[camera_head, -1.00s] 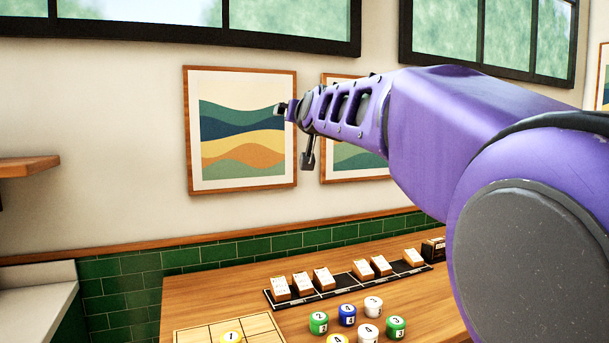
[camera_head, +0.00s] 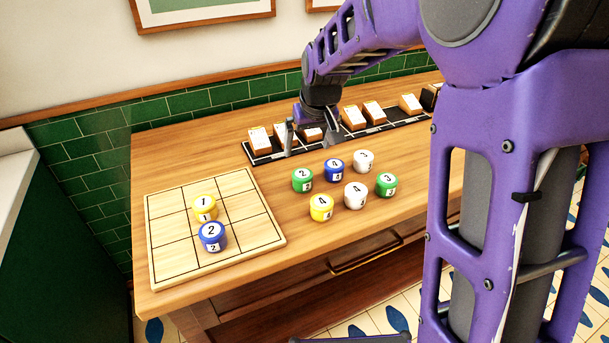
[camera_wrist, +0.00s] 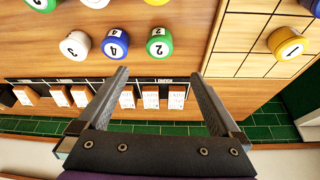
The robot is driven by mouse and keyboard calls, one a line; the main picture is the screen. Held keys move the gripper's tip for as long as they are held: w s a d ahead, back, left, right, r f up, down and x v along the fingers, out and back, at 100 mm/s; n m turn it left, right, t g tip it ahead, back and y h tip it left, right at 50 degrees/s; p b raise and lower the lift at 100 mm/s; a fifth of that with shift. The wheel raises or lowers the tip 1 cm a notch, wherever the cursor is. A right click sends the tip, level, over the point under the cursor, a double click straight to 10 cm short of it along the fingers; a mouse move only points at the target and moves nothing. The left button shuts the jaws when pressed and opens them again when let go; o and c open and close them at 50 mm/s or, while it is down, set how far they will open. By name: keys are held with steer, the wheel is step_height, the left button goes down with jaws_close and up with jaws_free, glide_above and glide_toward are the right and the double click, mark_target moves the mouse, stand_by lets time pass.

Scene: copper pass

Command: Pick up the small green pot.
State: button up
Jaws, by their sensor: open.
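Two green pots show in the head view and look alike in size: one marked 2 (camera_head: 302,180) at the left of the pot group, one marked 3 (camera_head: 387,184) at its right. In the wrist view the green pot marked 2 (camera_wrist: 159,43) lies beyond the fingertips, in line with the gap between them. The other green pot (camera_wrist: 40,4) is cut off at the top left edge. My gripper (camera_wrist: 159,74) is open and empty. In the head view my gripper (camera_head: 305,139) hangs over the table's back by the card strip, behind the pots.
Blue (camera_head: 335,169), yellow (camera_head: 321,207) and white pots (camera_head: 356,195) stand close around the green ones. A wooden grid board (camera_head: 160,228) at the left bears a yellow and a blue pot. A black strip (camera_head: 262,157) with several cards runs along the back. Bare table separates board and group.

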mark_target(303, 174)
steer(key=x, duration=0.9)
steer(key=shift+w, duration=0.1)
steer(key=shift+x, duration=2.65)
steer(key=shift+s+d, duration=0.15)
steer(key=shift+s, duration=0.05)
steer(key=shift+c, duration=0.3)
steer(key=c, duration=1.5)
